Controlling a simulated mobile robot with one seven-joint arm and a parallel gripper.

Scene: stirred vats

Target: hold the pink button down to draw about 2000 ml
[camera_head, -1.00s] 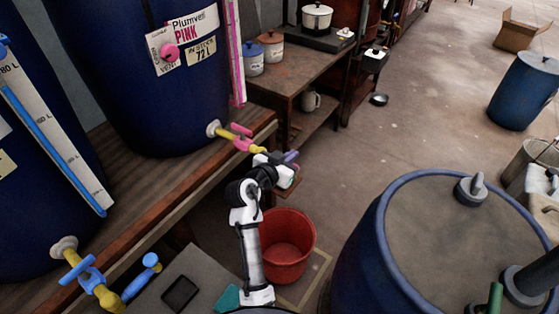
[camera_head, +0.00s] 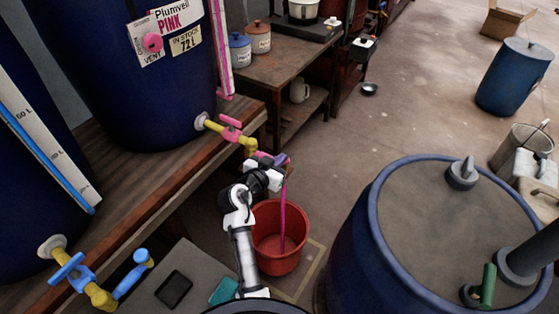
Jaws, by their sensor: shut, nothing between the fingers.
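The blue vat labelled Plumvell PINK (camera_head: 165,100) stands on the wooden bench at the upper left. Its yellow tap (camera_head: 220,128) with a pink lever (camera_head: 231,123) sticks out over the floor. My gripper (camera_head: 283,160) is shut and empty, right at the outer end of this tap. The pink button cannot be made out; my gripper and wrist cover that spot. A pink stream (camera_head: 284,205) falls from there into the red bucket (camera_head: 270,258) on the floor. The level in the bucket is hard to tell.
A blue tap (camera_head: 75,270) of the other vat is at the lower left, near a grey surface with a dark flat device (camera_head: 174,290). A large lidded blue barrel (camera_head: 420,240) stands on the right. A side table (camera_head: 280,75) is behind. Open floor lies between.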

